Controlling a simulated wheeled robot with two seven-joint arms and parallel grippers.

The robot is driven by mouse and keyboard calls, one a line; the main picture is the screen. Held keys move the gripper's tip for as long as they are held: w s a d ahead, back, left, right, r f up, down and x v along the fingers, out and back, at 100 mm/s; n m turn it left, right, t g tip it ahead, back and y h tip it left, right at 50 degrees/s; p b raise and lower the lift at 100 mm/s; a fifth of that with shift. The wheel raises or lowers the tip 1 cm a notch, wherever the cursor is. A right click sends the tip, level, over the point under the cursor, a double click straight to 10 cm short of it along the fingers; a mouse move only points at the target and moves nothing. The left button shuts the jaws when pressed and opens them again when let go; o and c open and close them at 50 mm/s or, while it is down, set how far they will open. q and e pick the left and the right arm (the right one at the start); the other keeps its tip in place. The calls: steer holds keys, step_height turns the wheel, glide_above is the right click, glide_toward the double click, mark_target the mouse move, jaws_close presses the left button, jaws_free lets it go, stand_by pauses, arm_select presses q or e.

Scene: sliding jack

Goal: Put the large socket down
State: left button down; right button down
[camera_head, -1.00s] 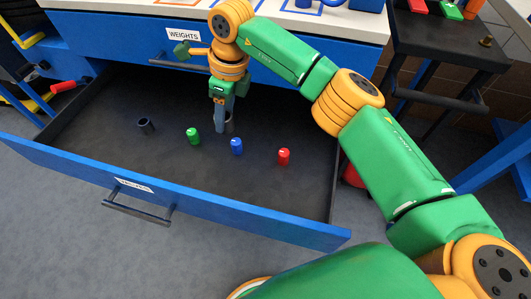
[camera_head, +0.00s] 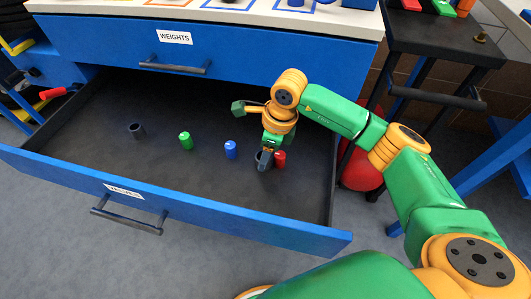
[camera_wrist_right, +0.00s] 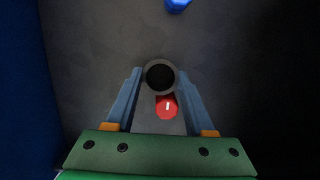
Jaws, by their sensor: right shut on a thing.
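The large socket, a dark grey hollow cylinder (camera_wrist_right: 160,75), is between the fingertips of my right gripper (camera_wrist_right: 158,82) in the wrist view. In the head view, my right gripper (camera_head: 265,163) points down into the open drawer (camera_head: 190,225), with the socket's grey rim (camera_head: 258,156) partly hidden behind the fingers. A red cylinder (camera_head: 280,159) stands just right of the gripper; in the wrist view it appears just below the socket. I cannot tell whether the socket touches the drawer floor. My left gripper is not in view.
A blue cylinder (camera_head: 231,149), a green cylinder (camera_head: 186,141) and a smaller dark grey socket (camera_head: 137,131) stand in a row on the drawer floor. The front of the drawer floor is clear. A shut drawer labelled WEIGHTS (camera_head: 110,45) is above.

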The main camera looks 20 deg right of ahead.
mark_target(274, 167)
steer(key=shift+c, duration=1.4)
jaws_free()
steer(key=shift+f, duration=0.1)
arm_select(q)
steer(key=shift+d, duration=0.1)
arm_select(e)
steer(key=shift+r+p, duration=0.3)
steer(key=shift+r, duration=0.15)
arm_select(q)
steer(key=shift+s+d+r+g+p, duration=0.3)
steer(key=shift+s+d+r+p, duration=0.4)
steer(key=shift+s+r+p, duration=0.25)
arm_select(e)
step_height(274, 167, up, 11)
steer(key=s+d, duration=0.1)
steer(key=d, duration=0.1)
steer(key=shift+s, duration=0.15)
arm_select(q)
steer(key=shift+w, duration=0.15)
arm_select(e)
steer(key=shift+r, duration=0.1)
